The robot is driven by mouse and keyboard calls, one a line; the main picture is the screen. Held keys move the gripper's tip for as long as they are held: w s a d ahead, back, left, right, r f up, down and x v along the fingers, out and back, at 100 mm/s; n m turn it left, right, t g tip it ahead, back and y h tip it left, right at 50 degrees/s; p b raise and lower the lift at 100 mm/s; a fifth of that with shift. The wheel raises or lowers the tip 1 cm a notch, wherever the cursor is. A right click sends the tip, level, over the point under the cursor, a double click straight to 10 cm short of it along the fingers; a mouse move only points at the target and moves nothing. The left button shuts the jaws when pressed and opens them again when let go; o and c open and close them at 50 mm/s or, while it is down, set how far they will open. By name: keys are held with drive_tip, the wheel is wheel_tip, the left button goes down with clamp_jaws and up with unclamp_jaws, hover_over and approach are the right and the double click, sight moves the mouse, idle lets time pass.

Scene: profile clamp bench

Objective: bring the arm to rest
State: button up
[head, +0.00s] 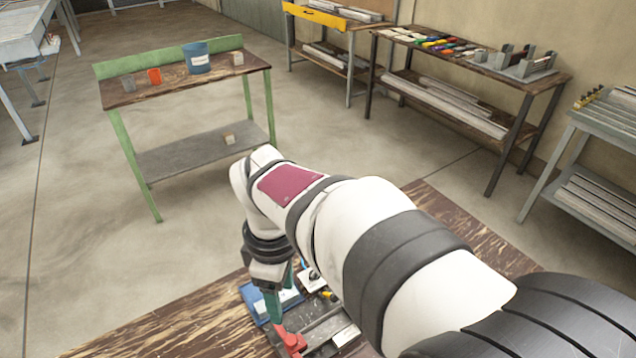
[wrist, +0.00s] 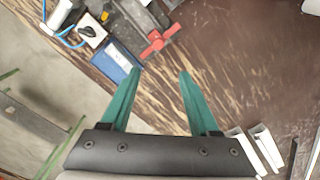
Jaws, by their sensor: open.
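My gripper (wrist: 160,75) shows in the wrist view with two green fingers spread apart and nothing between them. It is above the brown, worn wooden bench top (wrist: 230,60). In the head view my arm reaches over the bench, and the green fingers (head: 273,305) show only in part beside a red handle (head: 291,340). In the wrist view the red cross-shaped handle (wrist: 157,43) sits on a grey clamp fixture (wrist: 138,14), beyond the fingertips. I cannot tell how high the fingers are above the bench.
A blue tray (wrist: 113,62) and a switch box (wrist: 91,32) with a blue cable lie next to the fixture. White profile pieces (wrist: 262,145) lie at the lower right of the wrist view. A green-framed table (head: 180,85) and a shelf rack (head: 455,65) stand farther off.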

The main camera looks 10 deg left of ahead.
drive_tip(key=s+d+m+y, duration=0.1)
drive_tip(key=s+d+m, duration=1.3)
drive_tip(key=d+m, duration=0.4)
drive_tip(key=m, duration=0.5)
drive_tip(key=shift+s+d+m+y, duration=0.3)
drive_tip(key=shift+s+d+y, duration=0.05)
drive_tip(key=shift+s+y, duration=0.05)
